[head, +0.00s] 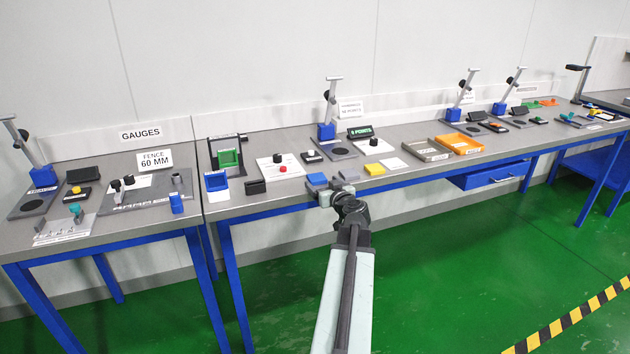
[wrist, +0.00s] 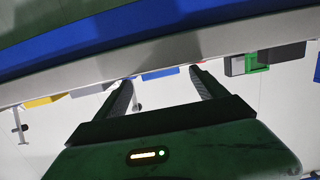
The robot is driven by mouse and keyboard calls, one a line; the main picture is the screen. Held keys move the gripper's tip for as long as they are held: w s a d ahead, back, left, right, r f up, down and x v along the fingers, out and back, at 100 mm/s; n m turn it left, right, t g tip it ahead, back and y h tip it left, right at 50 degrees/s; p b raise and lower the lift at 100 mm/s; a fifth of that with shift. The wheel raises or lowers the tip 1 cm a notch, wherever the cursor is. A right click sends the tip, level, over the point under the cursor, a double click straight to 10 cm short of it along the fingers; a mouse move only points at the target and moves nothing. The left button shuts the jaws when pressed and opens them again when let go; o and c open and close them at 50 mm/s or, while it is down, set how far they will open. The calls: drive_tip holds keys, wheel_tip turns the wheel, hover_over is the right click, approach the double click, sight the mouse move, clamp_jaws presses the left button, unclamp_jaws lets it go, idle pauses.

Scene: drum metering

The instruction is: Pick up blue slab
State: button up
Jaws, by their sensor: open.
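The blue slab (head: 317,179) lies at the front edge of the grey table, left of a grey slab (head: 349,174) and a yellow slab (head: 375,169). My gripper (head: 328,191) is at the front edge, just in front of the blue slab. In the wrist view, which looks upside down, my gripper (wrist: 160,80) is open, with its two dark fingers apart and nothing held. The blue slab (wrist: 161,73) shows in the gap between the fingertips, seen edge-on. Whether the fingers touch it or reach its sides I cannot tell.
A black block (head: 255,186) and a blue holder (head: 217,182) stand to the left. A white panel with a red button (head: 283,170) is behind. A white slab (head: 398,163) and an orange tray (head: 459,144) are to the right.

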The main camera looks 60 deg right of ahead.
sight(318, 179)
drive_tip(key=x, duration=0.3)
drive_tip(key=shift+w+d, duration=0.15)
drive_tip(key=shift+w, duration=0.1)
drive_tip(key=shift+r, duration=0.1)
drive_tip(key=shift+c, duration=0.6)
drive_tip(key=c, duration=1.4)
drive_tip(key=shift+o, duration=0.2)
